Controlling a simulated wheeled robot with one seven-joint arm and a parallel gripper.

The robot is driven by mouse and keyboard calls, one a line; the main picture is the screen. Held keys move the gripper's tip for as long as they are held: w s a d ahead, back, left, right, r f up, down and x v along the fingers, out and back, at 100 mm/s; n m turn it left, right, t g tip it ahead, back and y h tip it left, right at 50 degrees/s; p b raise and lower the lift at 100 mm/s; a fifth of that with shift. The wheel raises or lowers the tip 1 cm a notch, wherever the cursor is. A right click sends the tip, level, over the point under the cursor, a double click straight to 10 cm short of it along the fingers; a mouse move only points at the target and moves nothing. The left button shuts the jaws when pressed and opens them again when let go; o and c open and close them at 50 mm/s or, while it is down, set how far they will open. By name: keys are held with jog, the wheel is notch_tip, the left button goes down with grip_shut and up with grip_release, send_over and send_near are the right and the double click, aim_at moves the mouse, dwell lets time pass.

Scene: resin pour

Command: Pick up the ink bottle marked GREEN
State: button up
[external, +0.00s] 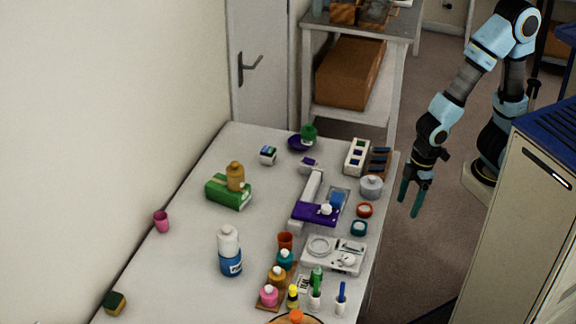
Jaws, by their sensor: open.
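Several small bottles stand at the near end of the white table. Among them are a green bottle (317,276), a teal bottle (285,259), an amber bottle (277,276), a pink bottle (268,295) and a yellow bottle (293,297). Another green bottle (308,133) is at the dark purple bowl (297,143) at the far end. No lettering is readable, so I cannot tell which one is marked GREEN. My gripper (410,205) has teal fingers, hangs off the table's right edge, apart from every bottle, and is open and empty.
A purple-and-white stand (316,214), a white scale-like device (333,254) and small jars (364,210) crowd the right side. A blue-and-white bottle (230,254) and a green box (228,194) stand left. A cabinet (520,220) is at right. The table's left middle is fairly clear.

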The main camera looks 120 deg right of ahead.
jog(key=w+a+f+m+t+h+b, duration=0.1)
jog(key=w+f+t+b, duration=0.2)
jog(key=w+f+b, duration=0.1)
jog(key=w+a+f+m+t+h+b, duration=0.1)
jog(key=w+a+f+t+b, duration=0.1)
jog(key=w+b, duration=0.4)
jog(key=w+a+f+m+t+h+b, duration=0.1)
jog(key=w+f+t+b, duration=0.2)
jog(key=w+f+b, duration=0.2)
jog(key=shift+w+a+f+t, duration=0.2)
jog(key=shift+w+f, duration=0.25)
jog(key=shift+w, duration=0.3)
jog(key=shift+w+a+f+t, duration=0.1)
jog(key=shift+w+f+t, duration=0.1)
jog(key=shift+w+f, duration=0.4)
jog(key=shift+w+d+f+m+t+h+b, duration=0.1)
jog(key=shift+w+d+m+t+h+b, duration=0.2)
jog(key=shift+h+b, duration=0.4)
jog(key=shift+s+d+m+h+b, duration=0.1)
jog(key=shift+d+m+h+b, duration=0.3)
jog(key=shift+h, duration=0.4)
jog(key=shift+d, duration=0.25)
jog(key=x, duration=0.3)
jog(key=p+x, duration=0.1)
jog(key=x, duration=0.1)
jog(key=shift+w+d, duration=0.15)
jog(key=shift+w, duration=0.25)
jog(key=shift+p+x, duration=0.85)
jog(key=shift+x, duration=1.5)
jog(key=shift+w, duration=0.1)
